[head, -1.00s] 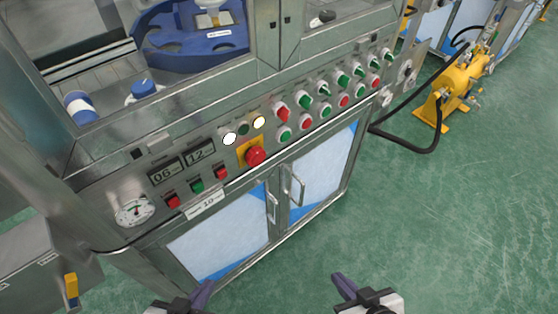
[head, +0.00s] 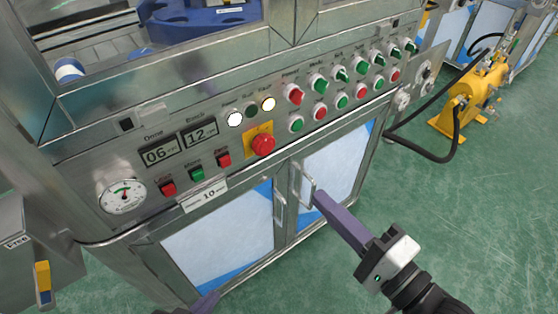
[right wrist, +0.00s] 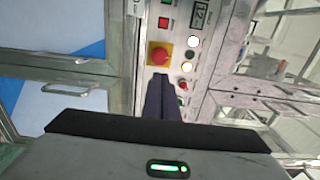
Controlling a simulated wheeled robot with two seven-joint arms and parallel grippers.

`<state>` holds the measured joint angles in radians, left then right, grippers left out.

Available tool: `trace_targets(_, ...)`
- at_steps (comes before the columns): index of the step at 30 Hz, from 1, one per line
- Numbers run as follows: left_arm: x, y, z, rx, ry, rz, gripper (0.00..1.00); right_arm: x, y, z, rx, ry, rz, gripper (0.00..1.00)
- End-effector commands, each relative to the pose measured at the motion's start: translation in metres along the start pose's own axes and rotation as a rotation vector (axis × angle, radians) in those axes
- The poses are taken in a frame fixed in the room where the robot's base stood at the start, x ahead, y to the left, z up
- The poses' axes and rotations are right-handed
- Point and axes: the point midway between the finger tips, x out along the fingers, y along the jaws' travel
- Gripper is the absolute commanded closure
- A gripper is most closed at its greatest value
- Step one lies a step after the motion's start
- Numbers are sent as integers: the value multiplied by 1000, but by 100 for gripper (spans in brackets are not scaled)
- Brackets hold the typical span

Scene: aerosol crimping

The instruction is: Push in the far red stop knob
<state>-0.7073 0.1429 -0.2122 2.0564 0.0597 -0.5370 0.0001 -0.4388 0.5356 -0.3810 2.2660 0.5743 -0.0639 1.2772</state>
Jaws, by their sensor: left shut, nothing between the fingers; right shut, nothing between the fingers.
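The control panel on the machine front carries a large red mushroom knob (head: 263,144) on a yellow plate. It also shows in the right wrist view (right wrist: 160,56), just beyond my fingertips. Smaller red buttons sit in the panel's lower right row: a near one (head: 319,113), a middle one (head: 360,90) and the farthest one (head: 394,75). My right gripper (head: 321,199) is shut and empty, its fingers in front of the cabinet door, below and right of the mushroom knob. My left gripper (head: 207,301) is shut; only its fingertips show at the bottom edge.
Cabinet doors with handles (head: 308,185) lie below the panel. A gauge (head: 122,195), displays and square buttons are at the panel's left. A yellow pump (head: 472,95) with a black hose stands at the right. The green floor between is open.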

Motion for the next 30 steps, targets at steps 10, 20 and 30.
trace_targets(10, 0, 0, -3, 1, 8, 1, 100, 11, 0, -1, -3, 3, -2, 100)
trace_targets(20, 3, 0, 1, 1, 7, 1, 100, 77, -1, -1, -4, 3, -4, 100)
trace_targets(30, 7, -1, 5, -3, 9, 2, 100, 131, 1, 0, -5, 1, 1, 100)
